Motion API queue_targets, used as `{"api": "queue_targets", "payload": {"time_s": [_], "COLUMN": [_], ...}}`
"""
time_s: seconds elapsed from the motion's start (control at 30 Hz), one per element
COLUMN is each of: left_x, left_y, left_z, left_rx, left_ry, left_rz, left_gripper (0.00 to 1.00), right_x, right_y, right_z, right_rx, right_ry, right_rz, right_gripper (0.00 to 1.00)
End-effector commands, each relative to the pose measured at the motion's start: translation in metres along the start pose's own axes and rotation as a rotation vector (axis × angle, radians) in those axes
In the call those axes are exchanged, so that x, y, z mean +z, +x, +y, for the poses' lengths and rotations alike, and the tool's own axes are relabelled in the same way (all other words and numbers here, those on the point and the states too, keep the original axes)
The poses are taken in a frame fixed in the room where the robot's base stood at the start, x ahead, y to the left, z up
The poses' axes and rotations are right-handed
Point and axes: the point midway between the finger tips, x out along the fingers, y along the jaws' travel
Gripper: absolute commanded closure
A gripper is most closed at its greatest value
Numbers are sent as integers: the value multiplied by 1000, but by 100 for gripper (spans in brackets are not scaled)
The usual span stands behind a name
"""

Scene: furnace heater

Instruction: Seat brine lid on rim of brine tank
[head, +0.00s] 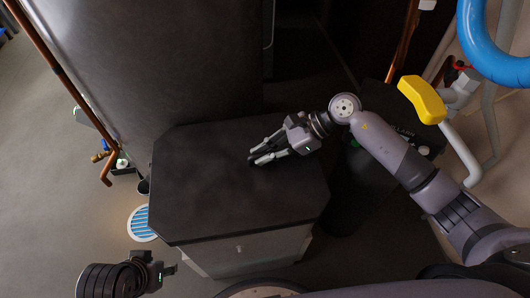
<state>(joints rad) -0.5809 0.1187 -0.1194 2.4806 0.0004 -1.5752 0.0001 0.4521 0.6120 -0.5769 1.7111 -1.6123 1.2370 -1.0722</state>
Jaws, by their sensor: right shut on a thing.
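The brine lid (215,195) is a large flat black panel with cut corners in the middle of the head view. It lies over the grey brine tank (245,254), whose front wall shows below the lid's near edge. The tank's rim is hidden under the lid, so I cannot tell whether the two touch all round. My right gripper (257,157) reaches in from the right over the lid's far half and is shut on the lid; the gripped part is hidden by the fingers. My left gripper (171,269) is low at the left, apart from the tank; its finger opening is unclear.
A large dark cylinder (160,60) stands behind the tank. A copper pipe (60,75) runs down at the left, and a round floor drain (141,224) lies beside the tank. A yellow handle (422,98) and blue hose (480,45) are at the right.

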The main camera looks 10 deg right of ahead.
Motion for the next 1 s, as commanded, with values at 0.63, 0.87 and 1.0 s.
{"api": "queue_targets", "payload": {"time_s": [0.63, 0.87, 1.0], "left_x": [-14, -19, -22], "left_y": [9, 12, 13], "left_z": [2, 2, 3], "left_rx": [3, 4, 4], "left_ry": [4, 5, 6], "left_rz": [69, 94, 108], "left_gripper": [60, 60, 60], "right_x": [-7, -9, -11], "right_y": [6, 8, 9], "right_z": [0, 0, 0], "right_rx": [-2, -2, -2], "right_ry": [-2, -2, -2], "right_rz": [-3, -3, -3], "right_gripper": [100, 100, 100]}}
